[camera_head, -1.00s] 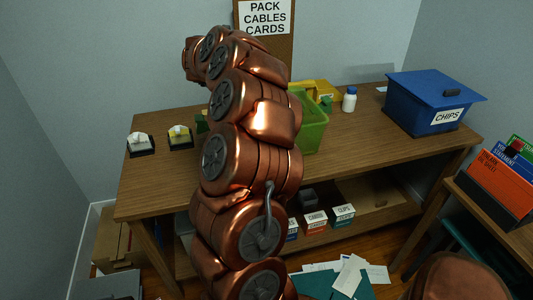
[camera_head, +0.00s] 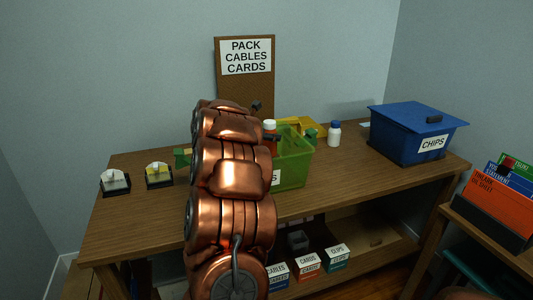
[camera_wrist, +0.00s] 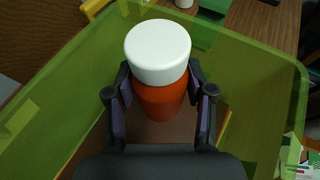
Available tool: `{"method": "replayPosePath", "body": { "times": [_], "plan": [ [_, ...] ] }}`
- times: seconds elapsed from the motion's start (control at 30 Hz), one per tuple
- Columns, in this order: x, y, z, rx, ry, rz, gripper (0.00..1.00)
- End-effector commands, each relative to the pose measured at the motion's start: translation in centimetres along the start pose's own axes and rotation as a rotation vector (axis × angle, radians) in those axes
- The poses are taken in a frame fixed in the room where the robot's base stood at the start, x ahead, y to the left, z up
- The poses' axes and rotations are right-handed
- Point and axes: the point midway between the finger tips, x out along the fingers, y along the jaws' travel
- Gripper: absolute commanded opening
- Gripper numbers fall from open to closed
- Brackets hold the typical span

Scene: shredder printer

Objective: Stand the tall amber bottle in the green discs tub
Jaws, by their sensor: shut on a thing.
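The amber bottle has a white cap and an orange-red body. In the wrist view the bottle (camera_wrist: 160,102) is between the two dark fingers of my gripper (camera_wrist: 160,88), which is shut on it. The green tub (camera_wrist: 255,75) has see-through walls that surround the bottle in that view; its brown floor shows below. In the head view the tub (camera_head: 296,172) stands on the table right of my arm, and the bottle's cap (camera_head: 269,125) shows above its rim at the left. The bottle's lower end is hidden, so I cannot tell whether it touches the tub floor.
A white bottle with a blue cap (camera_head: 334,133) and a blue CHIPS box (camera_head: 415,137) stand right of the tub. A yellow bin (camera_head: 305,124) is behind it. Two small card holders (camera_head: 159,174) sit at left. A cork board (camera_head: 230,92) stands behind.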

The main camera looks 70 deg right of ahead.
Motion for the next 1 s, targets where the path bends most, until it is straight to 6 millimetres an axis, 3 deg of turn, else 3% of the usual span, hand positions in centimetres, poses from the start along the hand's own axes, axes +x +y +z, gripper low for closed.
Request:
{"method": "replayPosePath", "body": {
  "times": [0.43, 1.0],
  "plan": [
    [1.7, 0.0, -4.2, -0.005, 0.0, -0.002, 0.14],
    [1.9, 0.0, -4.7, 0.0, -0.001, 0.0, 0.14]
  ]
}}
